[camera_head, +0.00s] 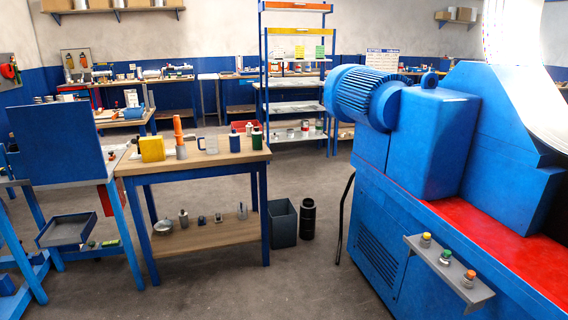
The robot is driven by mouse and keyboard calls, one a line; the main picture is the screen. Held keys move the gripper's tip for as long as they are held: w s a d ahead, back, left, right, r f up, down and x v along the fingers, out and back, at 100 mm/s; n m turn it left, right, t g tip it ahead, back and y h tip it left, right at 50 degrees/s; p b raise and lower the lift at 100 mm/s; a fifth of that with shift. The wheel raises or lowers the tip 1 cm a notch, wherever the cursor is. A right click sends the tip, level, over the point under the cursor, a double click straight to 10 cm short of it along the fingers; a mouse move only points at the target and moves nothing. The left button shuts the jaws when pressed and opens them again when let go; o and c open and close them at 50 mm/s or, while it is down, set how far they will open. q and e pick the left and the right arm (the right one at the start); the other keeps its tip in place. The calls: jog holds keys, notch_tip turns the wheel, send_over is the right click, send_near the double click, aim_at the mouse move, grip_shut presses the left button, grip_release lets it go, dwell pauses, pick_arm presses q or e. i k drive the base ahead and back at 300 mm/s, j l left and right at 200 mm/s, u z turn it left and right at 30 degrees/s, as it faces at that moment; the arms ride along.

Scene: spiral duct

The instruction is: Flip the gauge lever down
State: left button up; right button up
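No gauge lever can be made out for certain. The large blue spiral duct machine (420,140) fills the right side, with a motor (365,97) on its left top. A thin dark curved bar or hose (343,215) stands at the machine's left edge; I cannot tell what it is. A grey shelf (450,268) on the machine's front carries yellow, green and orange-red knobs or buttons (467,279). Neither of my grippers is in view.
A wooden-topped workbench (190,163) with bottles and a yellow box (152,148) stands left of centre. A grey bin (282,223) and black cylinder (308,219) stand beside it. A blue panel stand (60,145) is at left. Concrete floor (300,280) is clear before the machine.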

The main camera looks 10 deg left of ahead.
aim_at(134, 141)
jog(key=i+l+u, duration=0.1)
jog(key=i+u, duration=0.3)
jog(key=i+l+u, duration=0.2)
jog(key=u, duration=0.15)
jog(key=i+l+u, duration=0.75)
jog(key=i+j, duration=0.4)
